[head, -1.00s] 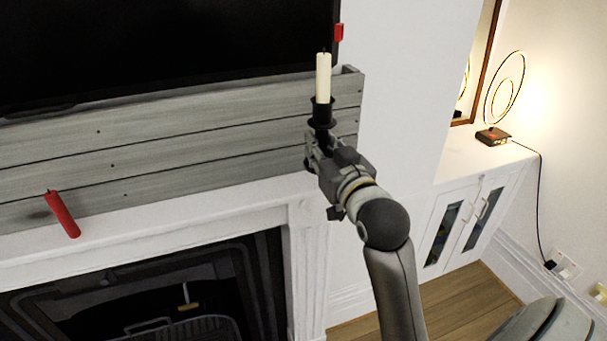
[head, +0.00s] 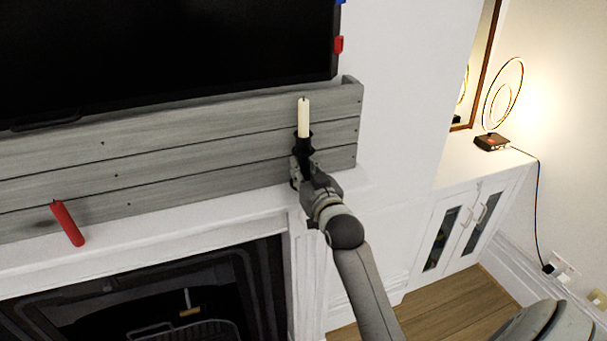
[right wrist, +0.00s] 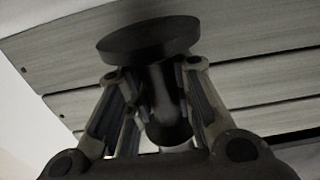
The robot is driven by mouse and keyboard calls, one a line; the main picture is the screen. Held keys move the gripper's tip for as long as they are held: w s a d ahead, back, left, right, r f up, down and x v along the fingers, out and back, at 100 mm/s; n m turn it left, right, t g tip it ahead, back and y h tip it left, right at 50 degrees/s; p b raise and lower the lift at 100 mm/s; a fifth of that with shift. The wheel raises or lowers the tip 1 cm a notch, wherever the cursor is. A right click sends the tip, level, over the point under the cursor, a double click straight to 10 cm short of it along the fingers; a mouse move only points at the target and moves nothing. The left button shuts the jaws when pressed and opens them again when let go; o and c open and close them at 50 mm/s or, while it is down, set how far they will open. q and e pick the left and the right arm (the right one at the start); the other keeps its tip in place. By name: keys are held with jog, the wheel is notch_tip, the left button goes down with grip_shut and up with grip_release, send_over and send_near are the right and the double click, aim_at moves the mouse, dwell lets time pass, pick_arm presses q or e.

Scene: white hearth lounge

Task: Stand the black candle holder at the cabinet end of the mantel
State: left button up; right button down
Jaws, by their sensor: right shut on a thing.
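The black candle holder (head: 304,144) carries a cream candle (head: 304,118) and stands upright over the right end of the white mantel (head: 190,231), the end toward the cabinet. My right gripper (head: 302,175) is shut on the holder's stem. In the right wrist view, the fingers (right wrist: 155,85) lie on both sides of the dark stem, below a round black disc (right wrist: 148,38). The holder's foot is hidden by the gripper in the head view, so I cannot tell whether it touches the mantel. My left gripper is not in view.
A red candle (head: 69,224) leans on the mantel at left. Grey planks (head: 200,150) rise behind the mantel, with a black screen (head: 170,50) above. The white cabinet (head: 470,225) with a ring lamp (head: 491,142) stands at right. The mantel between red candle and holder is clear.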

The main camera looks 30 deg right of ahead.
jog(key=shift+f, duration=0.85)
jog(key=shift+f, duration=0.2)
jog(key=c, duration=1.3)
grip_release()
jog(key=shift+s, duration=0.1)
